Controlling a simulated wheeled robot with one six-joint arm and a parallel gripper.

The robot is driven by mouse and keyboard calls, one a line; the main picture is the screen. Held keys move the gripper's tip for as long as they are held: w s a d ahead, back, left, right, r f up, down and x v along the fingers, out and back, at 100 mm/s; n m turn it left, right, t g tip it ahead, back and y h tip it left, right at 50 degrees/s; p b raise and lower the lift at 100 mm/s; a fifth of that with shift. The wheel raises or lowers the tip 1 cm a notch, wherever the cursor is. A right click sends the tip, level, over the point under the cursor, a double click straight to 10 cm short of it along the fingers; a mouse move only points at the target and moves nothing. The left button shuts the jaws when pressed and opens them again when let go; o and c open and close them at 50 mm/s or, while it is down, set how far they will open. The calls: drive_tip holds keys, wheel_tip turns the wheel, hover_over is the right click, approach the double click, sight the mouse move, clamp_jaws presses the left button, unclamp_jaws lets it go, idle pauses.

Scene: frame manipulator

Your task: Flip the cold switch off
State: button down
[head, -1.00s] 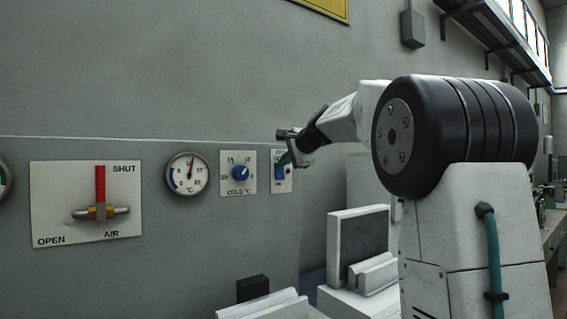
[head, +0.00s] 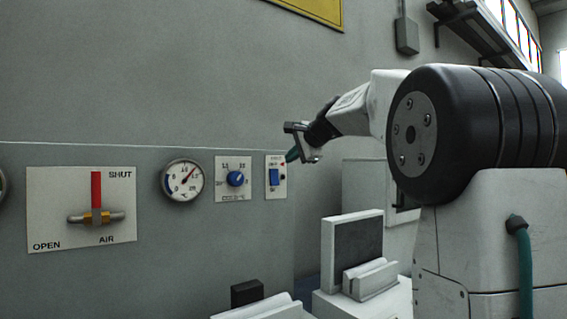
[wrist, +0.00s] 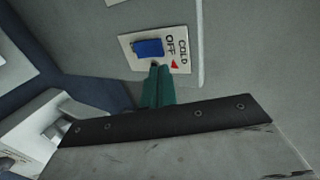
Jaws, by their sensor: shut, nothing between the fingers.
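The cold switch is a blue rocker (head: 274,177) on a small white plate (head: 283,163) on the grey panel. In the wrist view the blue rocker (wrist: 148,48) sits on its plate, beside the words COLD and OFF and a red triangle. My gripper (head: 291,156) is shut and empty, just right of the plate in the head view. In the wrist view its teal fingertips (wrist: 155,68) lie just below the rocker, over the plate's lower edge. I cannot tell whether they touch the plate. The rocker's tilt is hard to read.
Left of the switch are a blue COLD °C knob (head: 235,179), a round temperature gauge (head: 182,181) and an AIR valve with a red handle (head: 96,190). White units (head: 352,250) stand below right of the panel.

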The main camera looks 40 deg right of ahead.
drive_tip(key=s+r, duration=0.5)
drive_tip(key=s, duration=0.1)
drive_tip(key=shift+a, duration=0.25)
idle(0.3)
drive_tip(key=s+a+f+n+g+y, duration=0.1)
drive_tip(key=s+a+f+n+g, duration=0.25)
drive_tip(key=f, duration=0.65)
drive_tip(key=s+a+f+n+g, duration=0.2)
drive_tip(key=s+a+f+n, duration=0.25)
drive_tip(key=f, duration=0.45)
drive_tip(key=s+a+f+n+g, duration=0.2)
drive_tip(key=s+a+f+n, duration=0.1)
drive_tip(key=s+a+f, duration=0.2)
drive_tip(key=s+a+f+n+g, duration=0.2)
drive_tip(key=s+a+f, duration=0.4)
drive_tip(key=s+f, duration=0.3)
drive_tip(key=s+a+f+n+g+h, duration=0.1)
drive_tip(key=s+a+f+n, duration=0.4)
drive_tip(key=s, duration=0.7)
drive_tip(key=shift+s+a+f+g, duration=0.15)
drive_tip(key=shift+a+f+g, duration=0.25)
drive_tip(key=shift+f, duration=0.55)
drive_tip(key=shift+d, duration=0.15)
